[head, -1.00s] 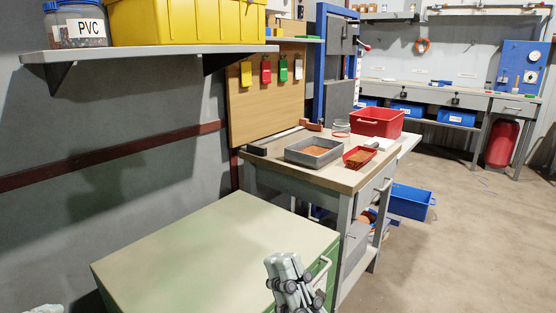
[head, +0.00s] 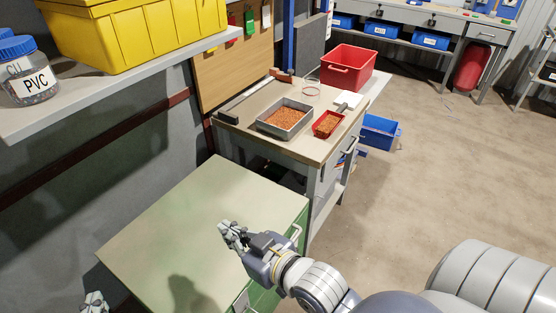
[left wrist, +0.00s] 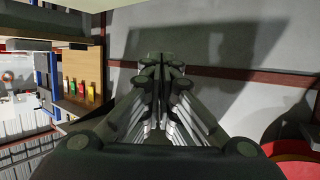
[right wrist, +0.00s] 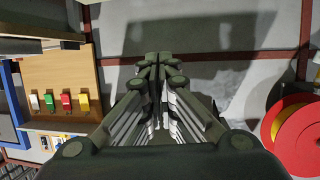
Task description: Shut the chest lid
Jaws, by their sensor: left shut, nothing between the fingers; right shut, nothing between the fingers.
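The green chest (head: 262,297) stands at the lower middle of the head view. Its pale green lid (head: 170,225) lies flat across the top, and I see no gap along the visible edges. My right gripper (head: 229,234) is shut and empty, and appears over the right part of the lid. My left gripper (head: 94,302) is shut and empty at the lid's near left corner, mostly cut off by the frame. Both wrist views show closed fingers against the grey wall, with no lid visible between them. Whether either gripper touches the lid I cannot tell.
A workbench (head: 250,133) with a grey tray (head: 263,125), small red tray (head: 343,118) and red bin (head: 345,87) stands behind the chest. A wall shelf (head: 120,90) holds a yellow bin (head: 140,35) and PVC jar (head: 28,75).

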